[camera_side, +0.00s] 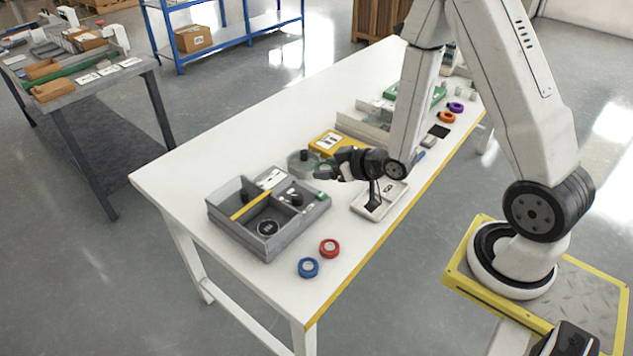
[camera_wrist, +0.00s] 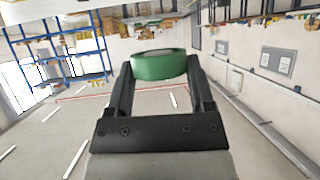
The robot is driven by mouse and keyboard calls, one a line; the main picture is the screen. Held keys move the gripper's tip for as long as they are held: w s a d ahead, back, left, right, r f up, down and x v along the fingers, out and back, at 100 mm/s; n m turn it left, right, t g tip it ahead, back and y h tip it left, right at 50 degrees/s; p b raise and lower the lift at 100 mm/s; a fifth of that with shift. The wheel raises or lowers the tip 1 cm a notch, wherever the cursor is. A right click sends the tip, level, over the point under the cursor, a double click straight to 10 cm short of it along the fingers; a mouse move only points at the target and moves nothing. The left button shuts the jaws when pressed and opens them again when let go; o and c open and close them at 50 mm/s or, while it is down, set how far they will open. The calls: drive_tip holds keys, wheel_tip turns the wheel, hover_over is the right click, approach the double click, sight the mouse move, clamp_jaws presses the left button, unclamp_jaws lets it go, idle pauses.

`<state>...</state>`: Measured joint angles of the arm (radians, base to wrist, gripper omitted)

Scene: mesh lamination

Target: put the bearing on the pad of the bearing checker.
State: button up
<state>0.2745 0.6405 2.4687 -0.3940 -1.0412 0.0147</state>
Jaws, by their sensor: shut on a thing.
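My gripper (camera_side: 326,173) reaches leftward above the table, left of the pale shallow tray. In the wrist view its two fingers (camera_wrist: 160,82) are shut on a green ring (camera_wrist: 158,66), which sits upright-rimmed between the tips. The ring also shows small and green at the gripper's end in the side view (camera_side: 321,169). I cannot tell from its look whether it is the bearing. A yellow box with a white label (camera_side: 323,138) stands behind the gripper. A grey round piece with a dark knob (camera_side: 300,163) stands just left of the tips. I cannot tell which is the checker.
A grey compartment tray (camera_side: 262,246) with black round parts stands at the left. A red ring (camera_side: 329,248) and a blue ring (camera_side: 308,267) lie before it. The pale shallow tray (camera_side: 366,213) is near the front edge. Orange (camera_side: 447,117) and purple (camera_side: 456,107) rings lie farther back.

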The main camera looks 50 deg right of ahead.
drive_tip(key=w+a+r+m+h, duration=0.1)
drive_tip(key=w+a+r, duration=0.2)
drive_tip(key=a+r, duration=0.2)
drive_tip(key=shift+w+r, duration=0.3)
drive_tip(key=shift+r, duration=1.6)
drive_tip(key=shift+n+y, duration=0.5)
drive_tip(key=s+d+f, duration=0.1)
drive_tip(key=f, duration=0.2)
drive_tip(key=s+d+f, duration=0.1)
drive_tip(key=d+f, duration=0.1)
drive_tip(key=s+d+f, duration=0.1)
drive_tip(key=d+f, duration=0.1)
drive_tip(key=f, duration=0.1)
drive_tip(key=shift+s+f, duration=0.25)
drive_tip(key=shift+f, duration=0.05)
drive_tip(key=s+d+f+n+y, duration=0.1)
drive_tip(key=s+f, duration=0.5)
drive_tip(key=shift+w, duration=0.1)
drive_tip(key=shift+f, duration=2.9)
